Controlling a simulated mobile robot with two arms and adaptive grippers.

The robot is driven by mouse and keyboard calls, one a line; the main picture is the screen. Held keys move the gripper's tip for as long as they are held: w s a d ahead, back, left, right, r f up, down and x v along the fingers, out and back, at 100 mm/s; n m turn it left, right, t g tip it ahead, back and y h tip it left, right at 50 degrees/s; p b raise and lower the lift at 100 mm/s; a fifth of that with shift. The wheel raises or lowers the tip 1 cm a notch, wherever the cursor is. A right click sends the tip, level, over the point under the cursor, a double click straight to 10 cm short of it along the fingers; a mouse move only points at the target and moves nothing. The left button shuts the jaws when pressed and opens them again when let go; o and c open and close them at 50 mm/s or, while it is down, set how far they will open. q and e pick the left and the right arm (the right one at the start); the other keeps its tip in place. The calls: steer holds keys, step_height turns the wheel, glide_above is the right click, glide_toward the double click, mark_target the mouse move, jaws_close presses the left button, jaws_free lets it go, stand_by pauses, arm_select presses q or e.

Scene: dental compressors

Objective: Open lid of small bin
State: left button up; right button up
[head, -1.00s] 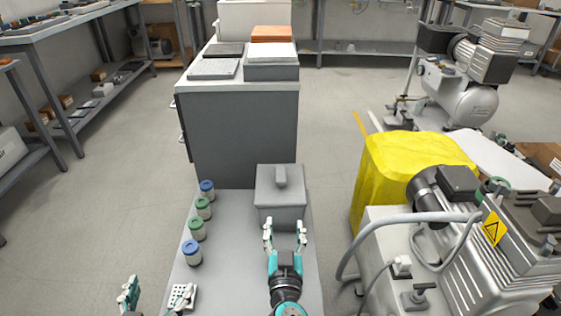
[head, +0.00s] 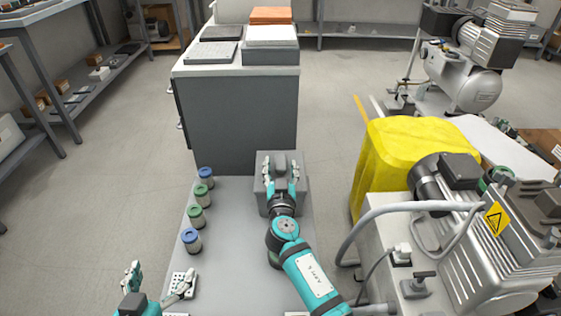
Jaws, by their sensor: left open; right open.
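The small grey bin (head: 261,198) stands on the grey bench top, with its lid closed and a raised handle (head: 279,163) on top. My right gripper (head: 280,178) is open over the lid, its two fingers on either side just in front of the handle. I cannot tell whether the fingers touch it. The gripper and wrist hide much of the bin's front.
Several jars with blue or green lids (head: 192,241) stand in a row along the bench's left side. A dark grey cabinet (head: 240,125) is behind the bin. A yellow-covered item (head: 392,165) and a compressor (head: 450,260) stand to the right. The bench middle is clear.

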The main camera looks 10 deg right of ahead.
steer(key=shift+w+d, duration=0.15)
steer(key=shift+w, duration=0.6)
steer(key=shift+w+d, duration=0.15)
steer(key=shift+w, duration=0.55)
steer(key=shift+c, duration=0.3)
jaws_close()
